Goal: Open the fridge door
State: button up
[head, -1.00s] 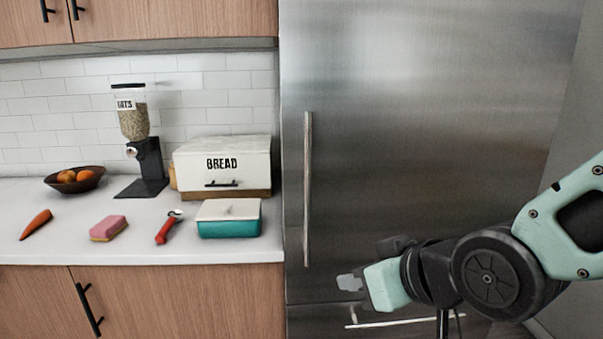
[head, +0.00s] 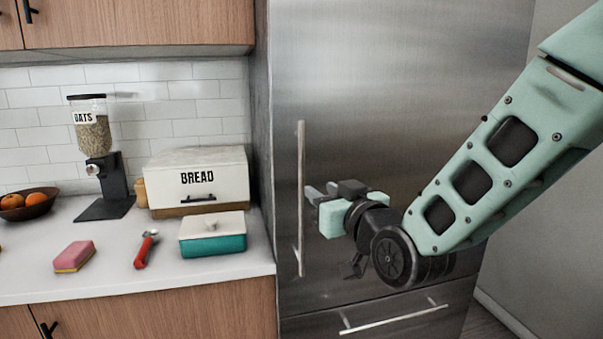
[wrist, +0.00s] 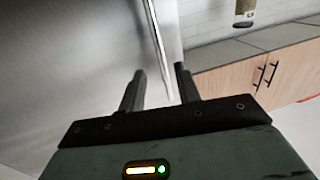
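The fridge door (head: 400,90) is a tall brushed-steel panel, and it looks shut. Its long vertical bar handle (head: 300,160) runs along the door's left side. My gripper (head: 319,189) is just right of the handle in the head view, around the bar's middle height, with its fingers pointing left. In the wrist view my gripper (wrist: 160,72) has its two fingers well apart, with nothing clasped. There the handle (wrist: 156,40) appears as a thin bar lined up between the fingers. I cannot tell whether it lies between them or just beyond.
A drawer handle (head: 395,316) is below the door. Left of the fridge, a counter (head: 120,275) holds a bread box (head: 170,190), a teal dish (head: 212,244), an oats dispenser (head: 103,185), a peeler-like red tool (head: 145,250) and a sponge (head: 74,256). A wall stands at the right.

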aim_at(303, 178)
jog(key=p+x, duration=0.2)
jog(key=x, duration=0.8)
grip_shut()
